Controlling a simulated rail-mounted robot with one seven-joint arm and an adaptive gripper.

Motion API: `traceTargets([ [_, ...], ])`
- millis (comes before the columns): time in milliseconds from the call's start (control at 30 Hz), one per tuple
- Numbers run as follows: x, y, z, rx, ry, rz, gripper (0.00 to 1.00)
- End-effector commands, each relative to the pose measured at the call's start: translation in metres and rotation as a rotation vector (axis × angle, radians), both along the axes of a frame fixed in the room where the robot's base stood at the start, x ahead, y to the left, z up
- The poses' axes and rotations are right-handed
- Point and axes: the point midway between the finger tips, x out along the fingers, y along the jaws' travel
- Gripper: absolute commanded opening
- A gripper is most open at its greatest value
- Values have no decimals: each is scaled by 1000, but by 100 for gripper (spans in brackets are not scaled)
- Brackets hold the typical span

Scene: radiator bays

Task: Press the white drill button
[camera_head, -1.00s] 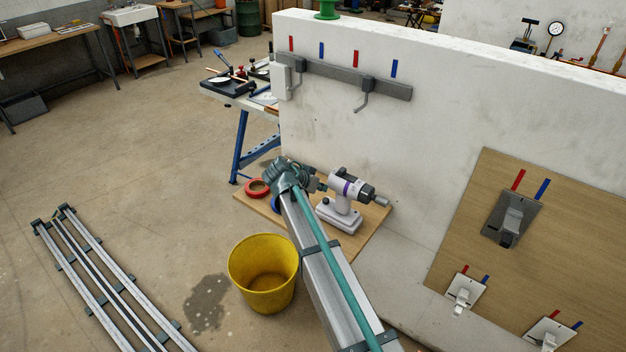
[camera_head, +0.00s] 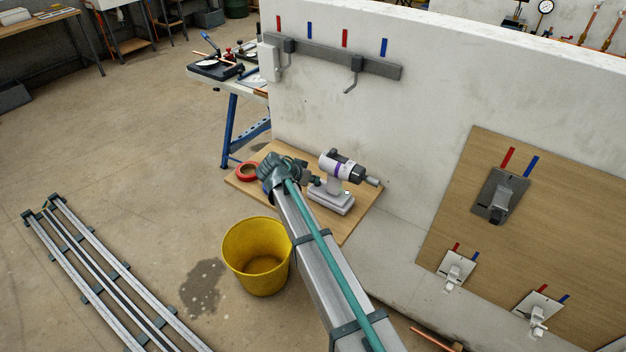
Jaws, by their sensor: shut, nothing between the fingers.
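A white and grey drill with a purple band (camera_head: 342,167) stands upright on its battery base on a wooden board (camera_head: 345,229), its dark chuck pointing right. My gripper (camera_head: 314,183) is small and dark at the end of my arm. It is shut and empty, just left of the drill's handle, near the height of the lower handle. I cannot tell whether it touches the drill. The white button is too small to make out, and my gripper may hide part of the handle's left side.
A red tape roll (camera_head: 246,172) lies on the board's left. A yellow bucket (camera_head: 256,258) stands on the floor in front. A white wall (camera_head: 420,110) rises behind the drill. A panel with brackets (camera_head: 462,215) is at right. Metal rails (camera_head: 105,275) lie at left.

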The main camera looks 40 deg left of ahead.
Motion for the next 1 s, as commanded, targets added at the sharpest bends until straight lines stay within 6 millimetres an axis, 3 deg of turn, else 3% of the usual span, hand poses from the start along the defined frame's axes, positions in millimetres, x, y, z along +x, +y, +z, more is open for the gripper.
traceTargets([
  [100,0,-1,-14,-1,3,-1,0],
  [567,-1,-3,-15,-5,10,-6,0],
  [767,1,-3,2,-2,7,-7,0],
  [933,4,-3,35,2,-1,-10,0],
  [1000,-11,-2,41,4,-3,-6,0],
])
